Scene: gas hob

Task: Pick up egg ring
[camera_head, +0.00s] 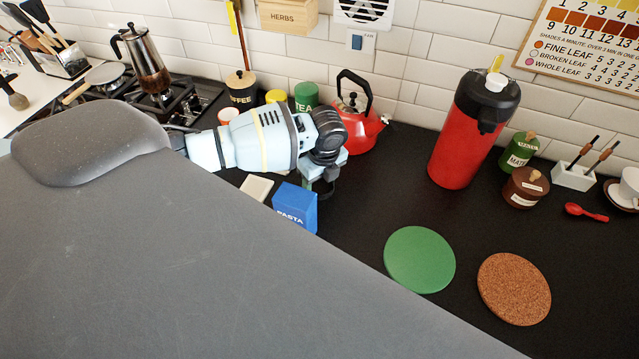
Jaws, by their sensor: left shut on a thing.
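My left gripper (322,187) points down over the dark counter, behind the blue pasta box (296,207) and in front of the red kettle (358,128). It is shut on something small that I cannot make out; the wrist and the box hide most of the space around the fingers. I cannot clearly pick out an egg ring in this view. My right gripper is not in view.
A green round mat (420,260) and a cork mat (514,289) lie on the counter (400,205). A tall red flask (470,135) stands behind them. A moka pot (143,62) stands on the hob. A large grey surface hides the lower left.

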